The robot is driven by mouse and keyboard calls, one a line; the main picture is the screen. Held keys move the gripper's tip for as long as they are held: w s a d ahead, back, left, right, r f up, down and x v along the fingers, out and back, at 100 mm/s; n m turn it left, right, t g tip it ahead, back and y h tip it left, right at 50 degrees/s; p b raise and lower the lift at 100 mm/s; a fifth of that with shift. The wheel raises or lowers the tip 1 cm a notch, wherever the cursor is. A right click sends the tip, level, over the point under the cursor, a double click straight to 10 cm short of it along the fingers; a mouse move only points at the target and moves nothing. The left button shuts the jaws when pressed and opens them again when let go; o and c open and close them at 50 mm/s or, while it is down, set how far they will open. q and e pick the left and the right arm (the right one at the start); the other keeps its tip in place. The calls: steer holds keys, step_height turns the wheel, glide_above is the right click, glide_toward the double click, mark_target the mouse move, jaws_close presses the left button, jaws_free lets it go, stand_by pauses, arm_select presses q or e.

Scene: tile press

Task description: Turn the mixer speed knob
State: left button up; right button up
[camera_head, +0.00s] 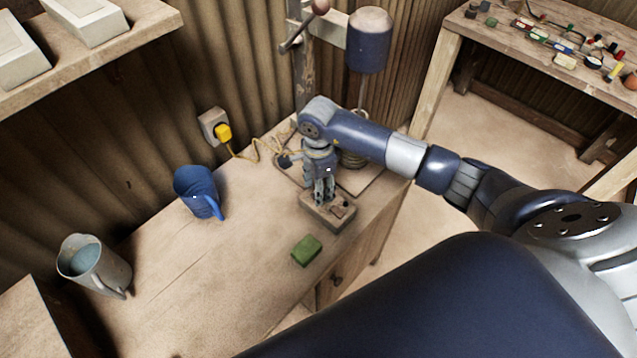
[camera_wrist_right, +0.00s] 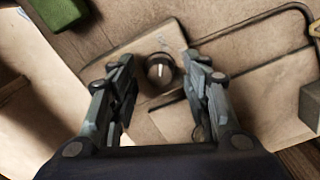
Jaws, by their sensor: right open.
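The mixer (camera_head: 369,45) has a dark blue motor head on a metal stand at the back of the bench, with a shaft running down. A small control box (camera_head: 340,218) sits on the bench in front of it. In the right wrist view the speed knob (camera_wrist_right: 159,71) is dark and round with a pale pointer line, on a beige plate (camera_wrist_right: 143,47). My right gripper (camera_head: 325,194) points down over the box. Its fingers (camera_wrist_right: 160,74) are open, one on each side of the knob in the picture. I cannot tell whether they touch it. My left gripper is not in view.
A green block (camera_head: 306,250) lies near the bench's front edge. A blue jug (camera_head: 197,192) and a grey jug (camera_head: 92,264) stand to the left. A yellow plug (camera_head: 223,132) with its cord is at the wall socket. The bench middle is clear.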

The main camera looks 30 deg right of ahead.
steer(key=shift+f, duration=0.15)
jaws_close()
